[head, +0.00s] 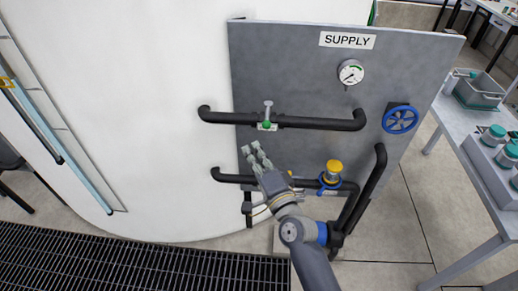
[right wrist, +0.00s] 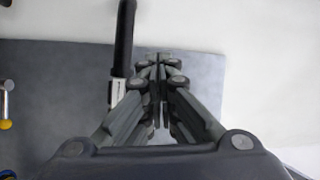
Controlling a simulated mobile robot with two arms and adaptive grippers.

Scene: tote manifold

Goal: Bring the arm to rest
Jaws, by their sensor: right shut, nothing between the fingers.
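My right arm comes up from the bottom of the head view, and its gripper (head: 252,149) is in front of the grey panel's left part. It is below the upper black pipe and just above the lower one in the picture. In the right wrist view the gripper's fingers (right wrist: 158,62) are together with nothing between them. A black pipe (right wrist: 124,38) shows behind and left of the fingertips; I cannot tell if they touch it. My left gripper is not in view.
The grey SUPPLY panel (head: 300,65) carries a gauge (head: 351,72), a blue handwheel (head: 400,120), a green-marked valve (head: 267,125) and a yellow-topped valve (head: 333,170). A white curved wall (head: 150,110) is at left. A table (head: 455,125) stands right. Dark grating (head: 130,262) covers the floor at lower left.

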